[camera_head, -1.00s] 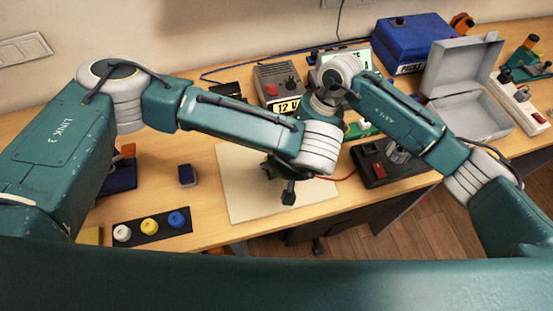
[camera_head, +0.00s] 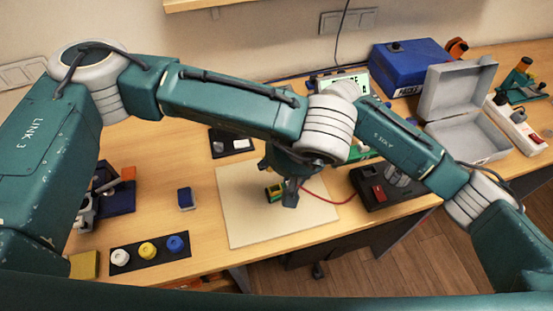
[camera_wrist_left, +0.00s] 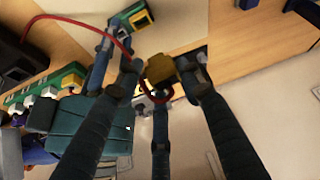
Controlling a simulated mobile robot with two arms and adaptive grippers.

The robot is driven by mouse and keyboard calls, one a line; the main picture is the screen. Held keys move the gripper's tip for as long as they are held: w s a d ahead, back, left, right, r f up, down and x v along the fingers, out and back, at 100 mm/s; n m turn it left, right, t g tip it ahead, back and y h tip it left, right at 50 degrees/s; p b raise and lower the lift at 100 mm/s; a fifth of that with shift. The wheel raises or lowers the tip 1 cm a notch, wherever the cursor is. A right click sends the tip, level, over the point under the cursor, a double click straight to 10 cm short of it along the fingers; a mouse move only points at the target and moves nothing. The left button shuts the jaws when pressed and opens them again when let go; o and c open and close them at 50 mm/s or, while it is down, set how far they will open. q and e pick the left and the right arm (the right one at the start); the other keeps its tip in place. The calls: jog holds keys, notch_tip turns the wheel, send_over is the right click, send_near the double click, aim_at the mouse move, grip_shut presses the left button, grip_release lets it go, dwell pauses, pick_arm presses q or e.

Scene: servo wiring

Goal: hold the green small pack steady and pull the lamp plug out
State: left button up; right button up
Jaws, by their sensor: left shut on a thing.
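The green small pack (camera_head: 275,192), with yellow ends, sits on the cream mat (camera_head: 243,231). It also shows at the top of the left wrist view (camera_wrist_left: 131,18). My left gripper (camera_wrist_left: 158,78) is shut on a yellow plug (camera_wrist_left: 158,68) with a red lead, apart from the pack in that view. In the head view the left gripper's fingers are hidden behind the arms. My right gripper (camera_head: 290,190) is low over the mat, a dark finger close against the pack's right side.
The red lead (camera_head: 330,197) runs right to a black box with a red switch (camera_head: 375,188). A green board (camera_head: 358,152) lies behind my arms. A dark strip with white, yellow and blue knobs (camera_head: 150,252) is front left. An open grey case (camera_head: 462,130) stands right.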

jog(key=shift+o, duration=0.7)
jog(key=shift+f, duration=0.1)
jog(key=shift+r, duration=0.3)
jog(key=v, duration=1.1)
jog(key=shift+r, duration=0.2)
jog(key=shift+d, duration=0.2)
